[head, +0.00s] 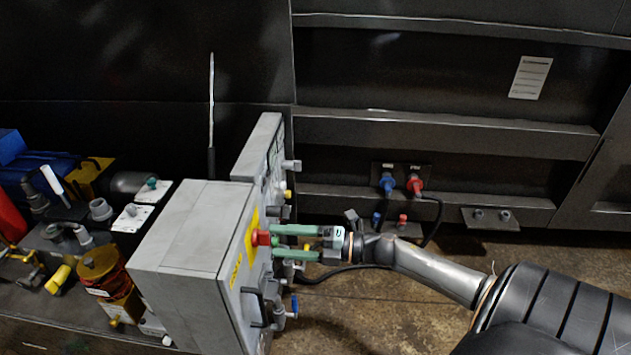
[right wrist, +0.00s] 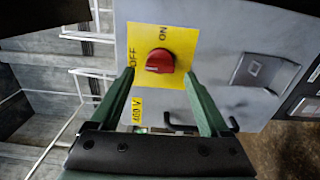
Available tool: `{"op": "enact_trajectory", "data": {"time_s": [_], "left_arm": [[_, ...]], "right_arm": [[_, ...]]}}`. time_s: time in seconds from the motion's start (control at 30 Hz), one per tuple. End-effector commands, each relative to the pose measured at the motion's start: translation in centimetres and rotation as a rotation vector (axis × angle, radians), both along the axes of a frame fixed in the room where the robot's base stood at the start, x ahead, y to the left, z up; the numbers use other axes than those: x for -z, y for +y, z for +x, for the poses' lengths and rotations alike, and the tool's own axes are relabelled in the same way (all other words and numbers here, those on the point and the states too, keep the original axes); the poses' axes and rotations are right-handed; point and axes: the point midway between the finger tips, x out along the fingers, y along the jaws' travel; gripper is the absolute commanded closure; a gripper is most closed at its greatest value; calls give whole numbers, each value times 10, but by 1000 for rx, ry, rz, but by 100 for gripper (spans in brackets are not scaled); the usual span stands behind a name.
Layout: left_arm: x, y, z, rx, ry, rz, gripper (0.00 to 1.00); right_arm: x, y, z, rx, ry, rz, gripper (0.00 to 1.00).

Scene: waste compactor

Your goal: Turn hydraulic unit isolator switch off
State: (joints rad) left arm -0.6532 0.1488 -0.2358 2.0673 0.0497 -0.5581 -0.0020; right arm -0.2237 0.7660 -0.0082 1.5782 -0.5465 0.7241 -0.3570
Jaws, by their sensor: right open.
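The red isolator switch (head: 261,238) is a rotary knob on a yellow plate, on the front face of a grey cabinet (head: 192,225). In the right wrist view the red knob (right wrist: 160,61) sits between the printed words OFF, at its left, and ON, above it. A small pale mark shows at the knob's lower left; I cannot tell its exact setting. My right gripper (head: 274,242) is open, its green fingers pointing at the knob. In the right wrist view the fingertips (right wrist: 159,76) lie either side of the knob, with gaps showing. My left gripper is not in view.
A black handle (head: 253,305) and a blue-handled valve (head: 294,306) are below the switch on the cabinet side. Blue and red hose couplings (head: 401,184) are on the dark wall behind. Pipes and fittings crowd the left. The floor at right is partly clear.

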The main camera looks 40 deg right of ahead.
Motion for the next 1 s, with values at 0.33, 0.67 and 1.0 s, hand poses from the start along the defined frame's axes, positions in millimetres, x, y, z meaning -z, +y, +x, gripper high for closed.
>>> {"op": "enact_trajectory", "data": {"time_s": [0.33,0.67,1.0], "left_arm": [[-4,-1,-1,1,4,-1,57],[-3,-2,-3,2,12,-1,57],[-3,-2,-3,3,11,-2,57]], "right_arm": [[1,-46,-55,1,5,-3,20],[0,-68,-80,0,1,-2,20],[0,-69,-81,0,0,-1,20]]}}
